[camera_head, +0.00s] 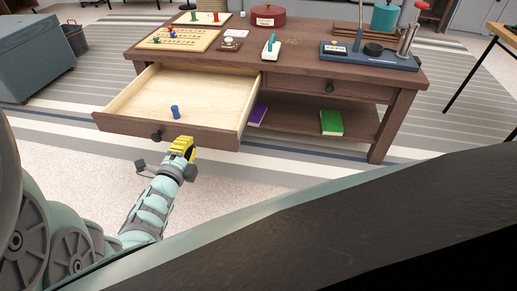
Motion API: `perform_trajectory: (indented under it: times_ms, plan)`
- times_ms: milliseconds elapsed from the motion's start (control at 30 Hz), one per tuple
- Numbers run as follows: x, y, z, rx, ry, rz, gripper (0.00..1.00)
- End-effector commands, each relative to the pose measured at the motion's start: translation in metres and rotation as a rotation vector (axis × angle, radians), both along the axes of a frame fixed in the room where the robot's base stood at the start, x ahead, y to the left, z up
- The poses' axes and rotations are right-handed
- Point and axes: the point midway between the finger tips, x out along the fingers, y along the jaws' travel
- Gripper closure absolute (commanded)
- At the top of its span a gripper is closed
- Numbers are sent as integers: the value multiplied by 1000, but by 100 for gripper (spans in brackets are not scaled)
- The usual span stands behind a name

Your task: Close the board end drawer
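The board end drawer (190,96) is the left drawer of a dark wooden table (300,50) and is pulled far out. Its inside is pale wood, and a small blue cylinder (175,112) lies in it. The drawer front has a dark round knob (156,135). My gripper (183,146), with yellow fingers, is just in front of the drawer front, to the right of the knob. I cannot tell whether it touches the front. The fingers are small and overlap in this view, so their opening is unclear.
A second drawer (328,87) on the right is shut. A game board (178,40) and other items stand on the tabletop. A purple book (257,113) and a green book (331,122) lie on the lower shelf. A grey chest (35,60) stands at left.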

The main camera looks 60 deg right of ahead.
Motion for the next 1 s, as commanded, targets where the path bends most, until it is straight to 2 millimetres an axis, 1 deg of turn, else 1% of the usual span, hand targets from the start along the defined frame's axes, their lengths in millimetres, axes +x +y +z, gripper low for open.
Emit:
perform_trajectory:
  times_ms: [33,100,200,300,433,833,1000]
  plan:
    - [2,-11,-3,-2,-2,-7,100]
    - [7,-21,-2,-3,-3,-6,100]
    - [11,-31,-2,-1,-1,-5,100]
    - [13,-37,-3,2,2,-4,100]
    - [14,-41,-2,2,2,-4,100]
    - [15,-42,-1,1,2,-4,100]
    - [19,-51,-2,-1,0,-5,100]
